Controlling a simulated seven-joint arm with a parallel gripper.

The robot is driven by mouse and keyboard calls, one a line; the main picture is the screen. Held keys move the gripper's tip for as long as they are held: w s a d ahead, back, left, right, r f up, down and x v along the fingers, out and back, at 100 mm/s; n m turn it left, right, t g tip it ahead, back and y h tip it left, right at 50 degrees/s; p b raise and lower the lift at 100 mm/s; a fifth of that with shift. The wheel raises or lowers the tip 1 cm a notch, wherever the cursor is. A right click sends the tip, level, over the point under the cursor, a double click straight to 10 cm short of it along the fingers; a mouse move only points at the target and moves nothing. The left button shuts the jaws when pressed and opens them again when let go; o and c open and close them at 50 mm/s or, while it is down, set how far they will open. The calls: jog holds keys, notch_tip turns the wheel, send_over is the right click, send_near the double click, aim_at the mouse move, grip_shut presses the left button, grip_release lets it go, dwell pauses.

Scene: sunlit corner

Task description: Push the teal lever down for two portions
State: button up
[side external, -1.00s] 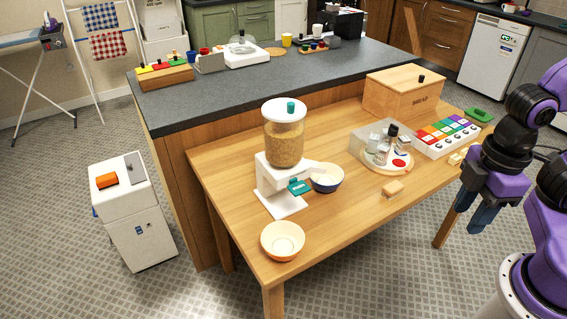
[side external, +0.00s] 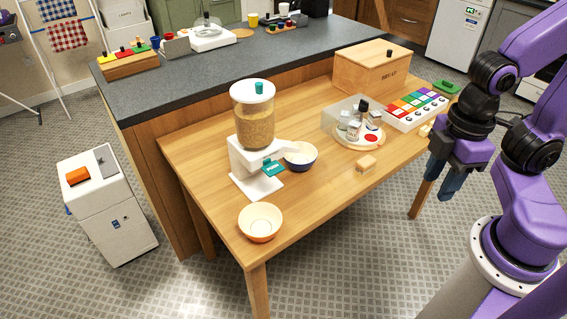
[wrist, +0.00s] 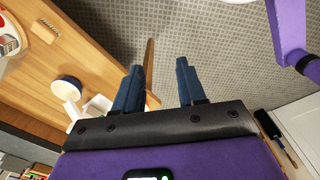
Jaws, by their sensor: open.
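The teal lever (side external: 273,168) sticks out from the front of a white cereal dispenser (side external: 250,158) on the wooden table. The dispenser has a clear jar of tan flakes and a white lid with a teal knob. A blue bowl (side external: 300,155) with pale contents stands right of the lever; it also shows in the wrist view (wrist: 66,90). My gripper (side external: 446,184) is open and empty, pointing down beyond the table's right front edge, well away from the lever. In the wrist view its fingers (wrist: 158,75) are apart over the floor. The lever cannot be made out there.
An orange bowl (side external: 260,222) sits near the front corner. A sponge-like block (side external: 366,163), a round tray of jars (side external: 358,138), a clear box, a coloured button panel (side external: 416,110) and a bread box (side external: 371,68) occupy the right half. The front middle of the table is clear.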

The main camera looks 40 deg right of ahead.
jog(key=c, duration=0.5)
jog(key=shift+w+a, duration=0.2)
jog(key=shift+w, duration=0.05)
grip_shut()
jog(key=n+t+h, duration=0.1)
jog(key=n+h, duration=0.2)
jog(key=n, duration=0.7)
send_over(272, 169)
jog(key=s+a, duration=0.2)
notch_tip(272, 169, down, 6)
jog(key=shift+w+a+f+n, duration=0.15)
jog(key=shift+w+n, duration=0.15)
jog(key=shift+w, duration=0.25)
jog(key=shift+x, duration=3.5)
